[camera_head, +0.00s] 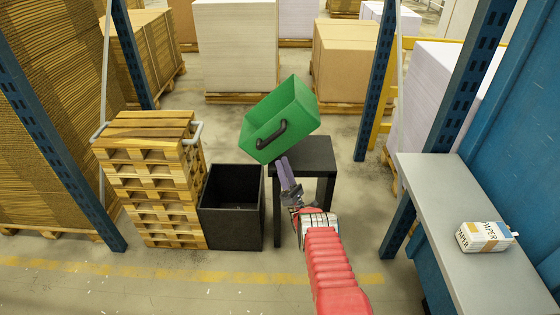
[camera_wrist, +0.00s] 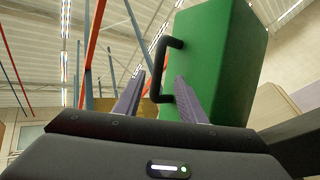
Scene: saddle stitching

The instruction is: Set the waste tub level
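The waste tub is a green open box (camera_head: 280,122) with a black handle (camera_head: 271,136) on its near side. It is tilted, left end low and right end high, over the small black table (camera_head: 312,150). Its low corner is at the table's left edge; I cannot tell what holds it up. In the wrist view the tub (camera_wrist: 225,65) fills the right and its handle (camera_wrist: 159,68) shows between my finger tips. My gripper (camera_head: 284,161) is open, just below the handle in the head view. I cannot tell whether the fingers reach around the handle.
A black open bin (camera_head: 232,215) stands left of the table, beside stacked wooden pallets (camera_head: 150,175). A grey shelf (camera_head: 470,215) at the right carries a paper pack (camera_head: 484,237). Blue rack posts (camera_head: 378,80) stand on both sides. The floor in front is clear.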

